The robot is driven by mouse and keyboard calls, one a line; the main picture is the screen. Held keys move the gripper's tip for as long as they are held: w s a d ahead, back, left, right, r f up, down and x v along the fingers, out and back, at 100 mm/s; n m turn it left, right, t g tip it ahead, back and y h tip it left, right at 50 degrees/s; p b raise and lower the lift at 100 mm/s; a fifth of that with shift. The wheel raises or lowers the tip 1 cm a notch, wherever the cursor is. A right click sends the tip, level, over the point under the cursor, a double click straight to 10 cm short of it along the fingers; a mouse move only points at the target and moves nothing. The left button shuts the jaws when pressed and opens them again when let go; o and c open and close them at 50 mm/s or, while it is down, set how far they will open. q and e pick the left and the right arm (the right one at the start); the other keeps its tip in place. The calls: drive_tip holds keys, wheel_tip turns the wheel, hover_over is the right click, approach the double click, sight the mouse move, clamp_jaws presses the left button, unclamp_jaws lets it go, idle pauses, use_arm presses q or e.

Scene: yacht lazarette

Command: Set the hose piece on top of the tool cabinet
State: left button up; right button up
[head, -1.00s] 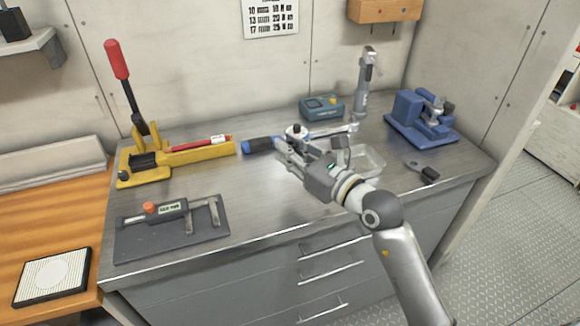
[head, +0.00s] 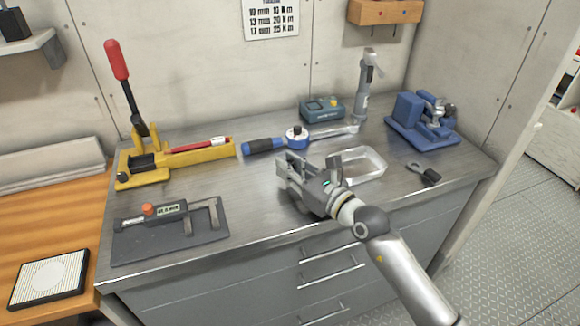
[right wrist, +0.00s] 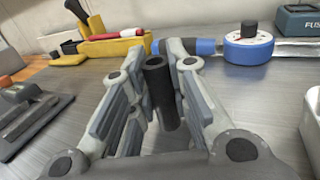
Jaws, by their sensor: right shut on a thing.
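The hose piece (right wrist: 162,98) is a short, dark, hollow cylinder in the right wrist view, standing nearly upright between the fingers. My right gripper (right wrist: 158,60) is shut on it. In the head view my right gripper (head: 287,172) is over the middle of the tool cabinet, and its fingers hide the hose piece. The tool cabinet (head: 255,187) has a bare metal top and grey drawers with bar handles. I cannot tell whether the hose piece touches the top. My left gripper is not in view.
A blue torque wrench (head: 265,146) lies behind the gripper. A clear tray (head: 372,178) is close on its right. A yellow press (head: 150,175) and a dark plate with a caliper (head: 135,240) are on the left. A blue vise (head: 420,130) stands at the right. Bare top lies left of the gripper.

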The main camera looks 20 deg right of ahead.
drive_tip(key=o, duration=0.8)
drive_tip(key=shift+o, duration=0.2)
drive_tip(key=shift+r, duration=0.1)
drive_tip(key=shift+s, duration=0.1)
drive_tip(key=b+v, duration=0.1)
drive_tip(key=v, duration=1)
drive_tip(key=shift+b, duration=0.3)
drive_tip(key=shift+s+d+r, duration=0.1)
drive_tip(key=shift+s+d, duration=0.15)
drive_tip(key=shift+s, duration=0.15)
